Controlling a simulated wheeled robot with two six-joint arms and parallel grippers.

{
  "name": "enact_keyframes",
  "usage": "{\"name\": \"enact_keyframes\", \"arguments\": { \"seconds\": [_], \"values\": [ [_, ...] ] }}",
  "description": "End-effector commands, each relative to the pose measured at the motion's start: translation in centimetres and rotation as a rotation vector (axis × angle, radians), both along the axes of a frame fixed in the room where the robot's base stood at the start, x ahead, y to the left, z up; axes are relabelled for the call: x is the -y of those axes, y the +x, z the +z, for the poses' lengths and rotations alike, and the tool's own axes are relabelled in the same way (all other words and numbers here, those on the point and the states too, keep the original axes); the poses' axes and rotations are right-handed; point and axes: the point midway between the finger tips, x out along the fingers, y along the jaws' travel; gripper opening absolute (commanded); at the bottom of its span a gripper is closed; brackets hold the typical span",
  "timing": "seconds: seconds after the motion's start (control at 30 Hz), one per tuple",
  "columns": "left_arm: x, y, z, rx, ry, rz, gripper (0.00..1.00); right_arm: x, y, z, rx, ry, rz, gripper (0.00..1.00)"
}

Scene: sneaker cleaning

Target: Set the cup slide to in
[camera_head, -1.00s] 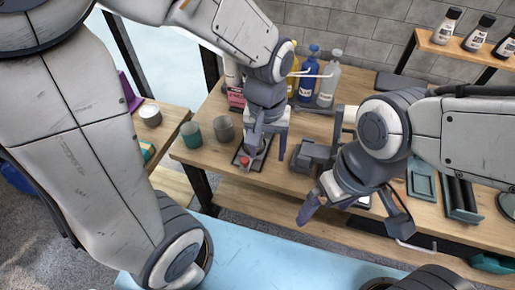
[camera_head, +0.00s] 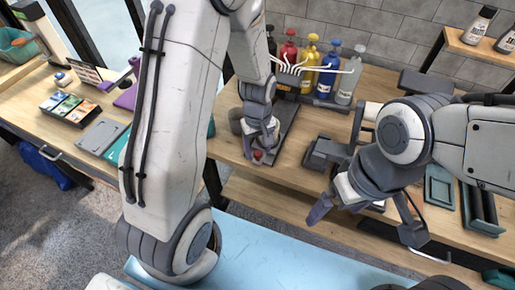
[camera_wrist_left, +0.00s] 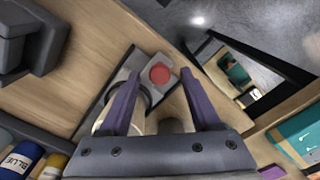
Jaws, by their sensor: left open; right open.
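The cup slide is a dark flat track (camera_head: 286,130) on the wooden bench, running back toward the bottles. A red round knob (camera_head: 258,156) sits at its front end; the left wrist view shows the knob (camera_wrist_left: 160,73) on a pale plate. My left gripper (camera_head: 262,143) is over the front of the slide, pointing down. In the left wrist view its fingers (camera_wrist_left: 163,92) are apart, with the knob just beyond the space between the tips. A pale round cup-like part (camera_wrist_left: 138,122) is partly hidden behind one finger. My right gripper (camera_head: 364,218) is open and empty at the bench's front edge.
A dark grey device (camera_head: 326,153) is to the right. A pale blue surface (camera_head: 270,250) lies in front, below the bench.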

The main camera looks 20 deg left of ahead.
Motion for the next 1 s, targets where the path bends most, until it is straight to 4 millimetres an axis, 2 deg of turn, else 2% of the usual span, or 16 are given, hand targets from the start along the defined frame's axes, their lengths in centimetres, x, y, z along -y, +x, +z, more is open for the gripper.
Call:
{"name": "enact_keyframes", "arguments": {
  "seconds": [0.33, 0.37, 0.5, 0.53, 1.0],
  "values": [
    [0.03, 0.00, -0.59, 0.001, 0.000, -0.001, 0.64, 0.00, 0.00, 0.00, 0.000, 0.000, 0.000, 1.00],
    [0.03, 0.00, -0.58, 0.001, 0.000, -0.001, 0.60, 0.00, 0.00, 0.00, 0.000, 0.000, 0.000, 1.00],
    [0.02, 0.01, -0.57, 0.001, 0.000, -0.001, 0.07, 0.00, 0.00, 0.00, 0.000, 0.000, 0.000, 1.00],
    [0.01, 0.00, -0.57, 0.001, 0.000, -0.001, 0.00, 0.00, 0.00, 0.00, 0.000, 0.000, 0.000, 1.00],
    [0.00, 0.01, -0.54, 0.001, 0.000, -0.001, 0.00, 0.00, 0.00, 0.01, 0.000, 0.000, 0.000, 1.00]
  ]
}}
